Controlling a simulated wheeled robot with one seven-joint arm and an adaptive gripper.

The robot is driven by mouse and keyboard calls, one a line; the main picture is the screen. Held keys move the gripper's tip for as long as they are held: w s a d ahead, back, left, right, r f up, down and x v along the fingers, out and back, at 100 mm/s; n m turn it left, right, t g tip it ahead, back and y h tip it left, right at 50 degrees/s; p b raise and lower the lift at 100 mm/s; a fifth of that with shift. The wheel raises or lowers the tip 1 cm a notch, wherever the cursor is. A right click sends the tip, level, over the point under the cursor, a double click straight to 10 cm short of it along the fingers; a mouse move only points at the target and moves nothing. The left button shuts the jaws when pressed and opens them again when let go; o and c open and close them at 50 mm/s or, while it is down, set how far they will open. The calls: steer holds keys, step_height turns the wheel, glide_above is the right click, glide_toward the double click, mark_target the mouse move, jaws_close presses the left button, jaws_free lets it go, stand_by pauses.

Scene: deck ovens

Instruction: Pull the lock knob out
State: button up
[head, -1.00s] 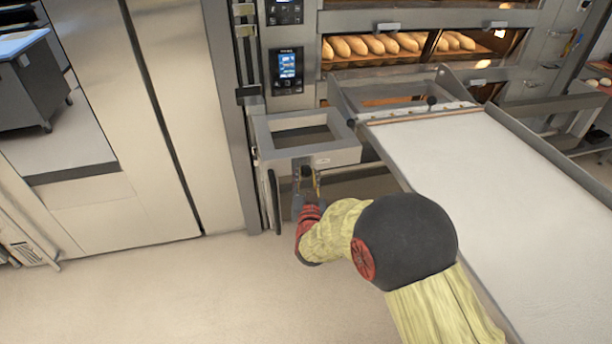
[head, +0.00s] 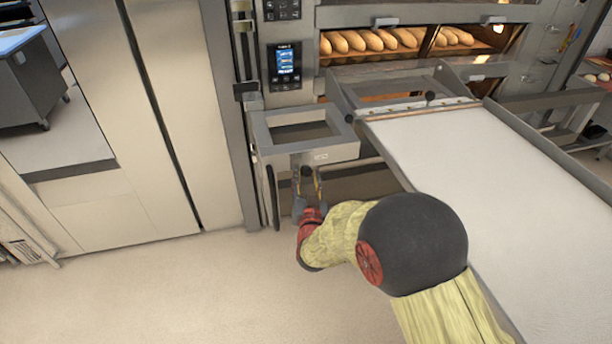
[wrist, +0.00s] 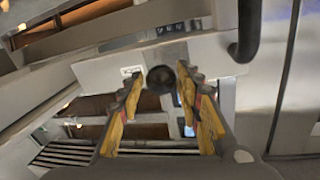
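The lock knob (wrist: 161,79) is a small round black knob on the light metal face of the loader's frame. In the wrist view it sits between and just beyond the two fingertips. My gripper (wrist: 160,85) is open, with one yellow-and-dark finger on each side of the knob and a visible gap at least on the left. In the head view my gripper (head: 308,178) points away from me at the front of the frame (head: 335,155), below its top. The knob is hard to make out there. I cannot tell how deep it sits between the fingers.
The white loader belt (head: 490,185) slopes along the right, close to my arm. A second black knob (head: 431,96) stands at its far end. The deck oven (head: 400,20) with loaves and a control panel (head: 284,62) is behind. Floor (head: 150,290) at left is clear.

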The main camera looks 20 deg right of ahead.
steer(key=o, duration=0.3)
steer(key=s+a, duration=0.2)
steer(key=s, duration=0.9)
steer(key=shift+s+a, duration=0.15)
steer(key=shift+s, duration=0.2)
